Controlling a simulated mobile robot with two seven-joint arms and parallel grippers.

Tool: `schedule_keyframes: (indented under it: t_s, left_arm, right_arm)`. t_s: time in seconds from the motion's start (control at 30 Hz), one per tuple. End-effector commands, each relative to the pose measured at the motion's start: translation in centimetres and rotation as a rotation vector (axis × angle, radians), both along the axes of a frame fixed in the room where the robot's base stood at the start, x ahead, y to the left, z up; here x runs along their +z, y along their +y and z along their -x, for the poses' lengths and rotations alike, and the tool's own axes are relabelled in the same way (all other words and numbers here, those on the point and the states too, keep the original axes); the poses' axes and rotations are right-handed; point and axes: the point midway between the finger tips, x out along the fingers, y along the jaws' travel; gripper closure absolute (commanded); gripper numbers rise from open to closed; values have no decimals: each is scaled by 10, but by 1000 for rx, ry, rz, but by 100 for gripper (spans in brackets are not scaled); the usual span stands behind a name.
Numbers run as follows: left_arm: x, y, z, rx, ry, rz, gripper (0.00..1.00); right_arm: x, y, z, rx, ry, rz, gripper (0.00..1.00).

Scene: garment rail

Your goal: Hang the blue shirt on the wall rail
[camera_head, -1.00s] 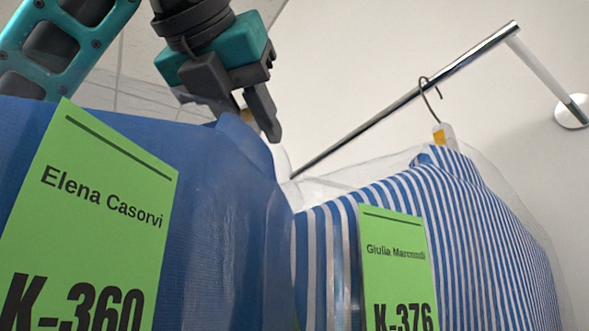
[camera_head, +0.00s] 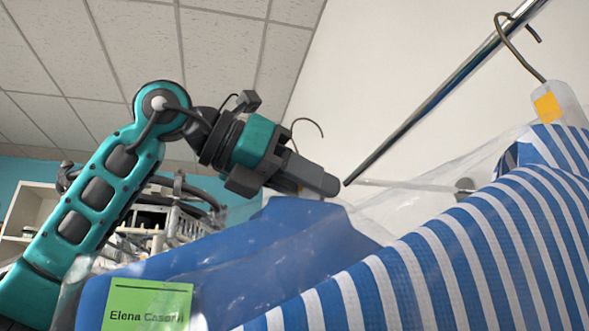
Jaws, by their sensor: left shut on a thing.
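The plain blue shirt (camera_head: 270,258), in a clear cover with a green tag reading "Elena Caso…", is at the lower middle. My left gripper (camera_head: 318,182) is shut at the top of this shirt, around its hanger neck, which is mostly hidden by the fingers. The thin hanger hook (camera_head: 309,123) rises above the gripper. The chrome wall rail (camera_head: 432,102) slants from upper right down to a free-looking end just right of the gripper. The hook is left of that end and apart from it in the picture. My right gripper is out of view.
A blue-and-white striped shirt (camera_head: 440,265) in a clear cover fills the lower right. Its hanger (camera_head: 556,98) hooks over the rail at upper right. A white shelf unit (camera_head: 28,215) stands behind at left. The rail between the striped shirt's hook and its end is bare.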

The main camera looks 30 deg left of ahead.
Motion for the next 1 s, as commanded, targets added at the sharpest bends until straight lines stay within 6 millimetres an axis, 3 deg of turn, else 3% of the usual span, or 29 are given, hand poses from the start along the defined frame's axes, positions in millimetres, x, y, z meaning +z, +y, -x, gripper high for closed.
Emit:
schedule_keyframes:
  t_s: [0.13, 0.37, 1.0]
  left_arm:
    - [7, 20, -6, -128, -1, 7, 100]
    - [7, 30, -9, -206, -4, 1, 100]
    - [7, -2, -40, -206, -2, -3, 100]
  right_arm:
    - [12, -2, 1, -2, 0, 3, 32]
    - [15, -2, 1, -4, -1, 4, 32]
    - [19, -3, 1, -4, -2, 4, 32]
